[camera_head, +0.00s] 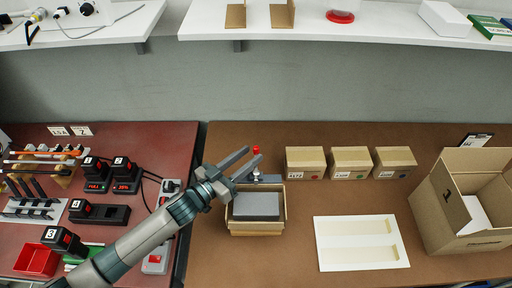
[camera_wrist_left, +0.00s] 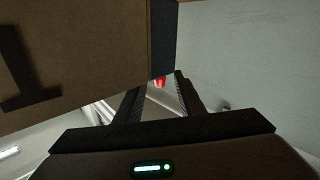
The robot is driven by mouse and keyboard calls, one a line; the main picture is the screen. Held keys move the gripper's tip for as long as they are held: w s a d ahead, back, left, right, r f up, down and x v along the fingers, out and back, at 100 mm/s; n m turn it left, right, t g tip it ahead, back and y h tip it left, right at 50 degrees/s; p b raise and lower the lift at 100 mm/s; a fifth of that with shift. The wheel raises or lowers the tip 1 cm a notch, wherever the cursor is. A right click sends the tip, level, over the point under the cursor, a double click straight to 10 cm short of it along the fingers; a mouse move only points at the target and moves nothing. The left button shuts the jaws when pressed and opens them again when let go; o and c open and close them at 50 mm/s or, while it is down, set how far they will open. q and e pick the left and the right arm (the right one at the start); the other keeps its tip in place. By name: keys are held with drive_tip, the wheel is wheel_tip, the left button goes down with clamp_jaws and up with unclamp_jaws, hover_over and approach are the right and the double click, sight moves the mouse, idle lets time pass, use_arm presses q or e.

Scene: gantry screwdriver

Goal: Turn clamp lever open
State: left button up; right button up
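The clamp lever shows as a red knob (camera_head: 256,149) above a grey clamp base (camera_head: 266,178), just behind an open cardboard box with a grey block in it. My left gripper (camera_head: 254,154) reaches in from the left with its two fingers apart, tips close to the red knob. In the left wrist view the red knob (camera_wrist_left: 160,82) shows between the fingertips, apparently with nothing gripped. Whether the fingers touch it cannot be told. Most of the clamp is hidden by the gripper and box. My right gripper is not in view.
The cardboard box (camera_head: 257,231) stands right in front of the clamp. Several small cartons (camera_head: 305,163) stand to the right, with a white sheet (camera_head: 335,258) and a large open box (camera_head: 440,215) beyond. Batteries and chargers (camera_head: 90,210) fill the left table. A shelf (camera_head: 370,25) hangs above.

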sight(256, 151)
use_arm(q)
drive_tip(key=shift+p+x, duration=0.3)
drive_tip(key=shift+x, duration=1.6)
clamp_jaws()
